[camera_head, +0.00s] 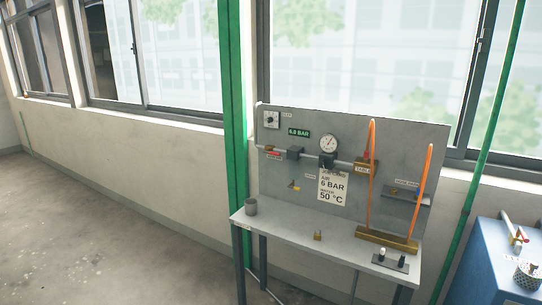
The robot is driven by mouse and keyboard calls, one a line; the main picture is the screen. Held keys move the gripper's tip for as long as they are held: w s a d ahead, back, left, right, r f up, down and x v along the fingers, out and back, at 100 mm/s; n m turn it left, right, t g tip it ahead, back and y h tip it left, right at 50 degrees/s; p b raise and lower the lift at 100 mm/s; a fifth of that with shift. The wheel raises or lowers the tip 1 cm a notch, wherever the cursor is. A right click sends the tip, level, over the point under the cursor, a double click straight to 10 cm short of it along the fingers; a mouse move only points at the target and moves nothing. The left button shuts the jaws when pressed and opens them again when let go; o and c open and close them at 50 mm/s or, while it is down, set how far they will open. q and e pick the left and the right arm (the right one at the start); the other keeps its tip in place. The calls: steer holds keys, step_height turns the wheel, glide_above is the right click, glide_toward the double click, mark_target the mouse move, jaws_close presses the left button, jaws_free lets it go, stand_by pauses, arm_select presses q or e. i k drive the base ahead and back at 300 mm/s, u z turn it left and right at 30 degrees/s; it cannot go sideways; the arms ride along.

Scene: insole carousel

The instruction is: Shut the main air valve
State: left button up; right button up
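A grey panel (350,135) stands upright at the back of a grey bench (275,223). A pipe (310,157) runs across it, with a small valve with a red handle (272,152) at its left end. The handle appears to lie roughly along the pipe, but it is small. A label below it is too small to read. Right of it are a dark block (295,153) and a round gauge (329,143). A yellow lever-like part (294,186) sits lower on the panel. Neither of my grippers is in view.
Orange hoses (372,180) rise from the panel and a brass manifold (386,240). A blue cabinet (485,265) stands right. Floor (100,240) at left is clear.

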mark_target(266, 151)
steer(key=u, duration=0.3)
steer(key=i, duration=1.75)
steer(key=z, duration=0.05)
